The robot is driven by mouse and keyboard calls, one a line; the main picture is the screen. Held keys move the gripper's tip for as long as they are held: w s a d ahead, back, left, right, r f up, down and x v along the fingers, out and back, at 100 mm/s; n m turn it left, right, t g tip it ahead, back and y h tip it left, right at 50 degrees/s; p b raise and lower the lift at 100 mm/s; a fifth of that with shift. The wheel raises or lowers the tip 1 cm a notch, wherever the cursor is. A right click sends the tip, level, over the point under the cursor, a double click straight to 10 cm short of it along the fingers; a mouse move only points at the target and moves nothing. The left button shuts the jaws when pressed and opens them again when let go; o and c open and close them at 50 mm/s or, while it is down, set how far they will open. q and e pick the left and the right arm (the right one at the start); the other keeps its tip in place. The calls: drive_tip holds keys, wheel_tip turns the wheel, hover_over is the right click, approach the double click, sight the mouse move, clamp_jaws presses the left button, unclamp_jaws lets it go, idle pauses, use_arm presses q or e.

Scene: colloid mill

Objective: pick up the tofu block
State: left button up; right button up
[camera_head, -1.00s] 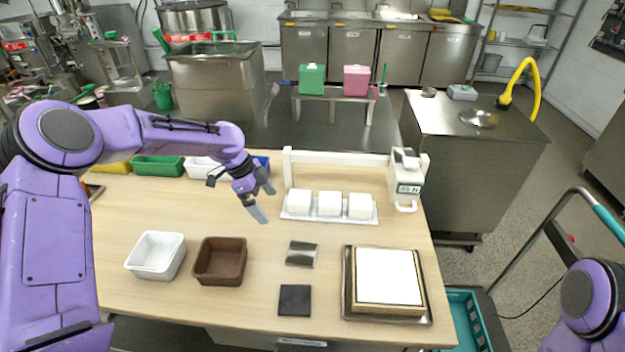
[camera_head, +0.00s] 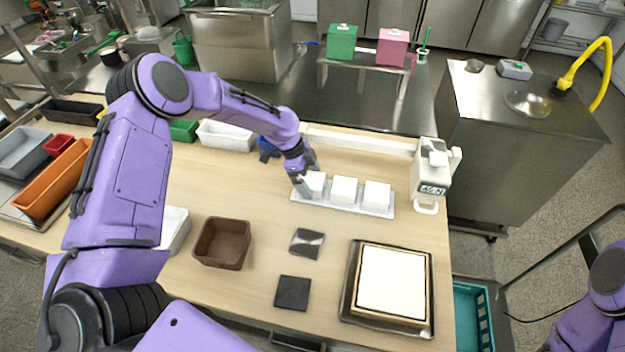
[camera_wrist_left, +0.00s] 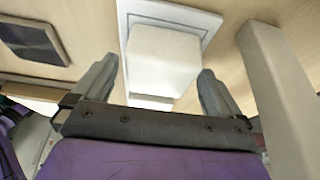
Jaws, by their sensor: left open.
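Three white tofu blocks stand in a row on a white tray (camera_head: 343,207): the left block (camera_head: 316,181), the middle block (camera_head: 344,188) and the right block (camera_head: 377,194). My left gripper (camera_head: 305,187) is at the left block, partly covering it. In the left wrist view, a white tofu block (camera_wrist_left: 163,58) lies between the two spread fingers of that gripper (camera_wrist_left: 157,70), with a visible gap on each side. The gripper is open and not closed on it. My right gripper is out of view; only part of the right arm shows at the right edge.
A white device (camera_head: 433,170) stands right of the tray, and a white bar (camera_head: 365,143) runs behind it. A brown bin (camera_head: 222,243), dark squares (camera_head: 293,292) and a framed white board (camera_head: 391,284) lie in front. Bare wood lies between them and the tray.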

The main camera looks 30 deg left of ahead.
use_arm(q)
drive_tip(key=shift+x, duration=0.85)
drive_tip(key=c, duration=0.7)
drive_tip(key=shift+r, duration=0.1)
